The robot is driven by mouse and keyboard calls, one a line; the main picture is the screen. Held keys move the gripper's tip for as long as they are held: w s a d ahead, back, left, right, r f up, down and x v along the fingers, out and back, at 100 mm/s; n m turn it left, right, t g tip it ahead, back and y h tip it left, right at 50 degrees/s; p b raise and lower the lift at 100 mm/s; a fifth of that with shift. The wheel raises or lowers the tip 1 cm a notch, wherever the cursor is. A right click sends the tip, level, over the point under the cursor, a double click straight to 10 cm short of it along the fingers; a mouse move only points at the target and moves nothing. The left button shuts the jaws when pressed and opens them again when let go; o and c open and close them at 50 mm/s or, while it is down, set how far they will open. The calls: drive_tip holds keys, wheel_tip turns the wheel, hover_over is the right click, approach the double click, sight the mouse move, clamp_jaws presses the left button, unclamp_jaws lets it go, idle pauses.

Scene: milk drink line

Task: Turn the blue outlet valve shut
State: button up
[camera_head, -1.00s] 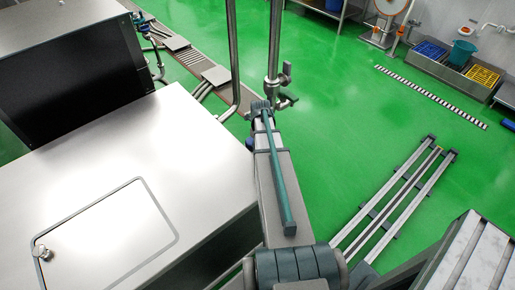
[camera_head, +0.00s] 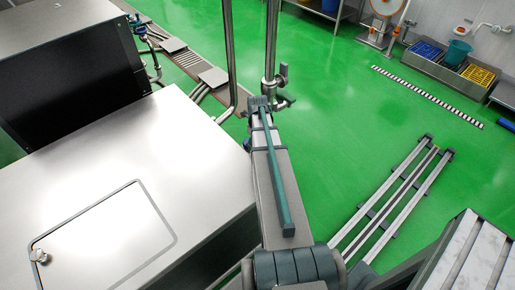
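My arm reaches from the bottom middle toward the steel pipes, and its far end is beside the upright pipe. My gripper's fingers are hidden behind the arm. A small dark blue part (camera_head: 247,145) peeks out at the arm's left edge, next to the steel cabinet. I cannot tell whether it is the blue outlet valve or what position it has. A steel valve with a steel lever (camera_head: 283,76) sits on the upright pipe (camera_head: 271,45), just beyond the arm's end. Blue fittings (camera_head: 139,27) also show small at the upper left.
A large steel cabinet (camera_head: 110,185) with a hatch fills the left, close to my arm. Floor rails (camera_head: 395,200) lie at the right. A sink with blue and yellow crates (camera_head: 477,75) stands at the back right.

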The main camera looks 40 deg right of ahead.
wheel_tip(320, 180, up, 9)
drive_tip(key=shift+r, duration=0.15)
idle(0.5)
wheel_tip(320, 180, down, 12)
idle(0.7)
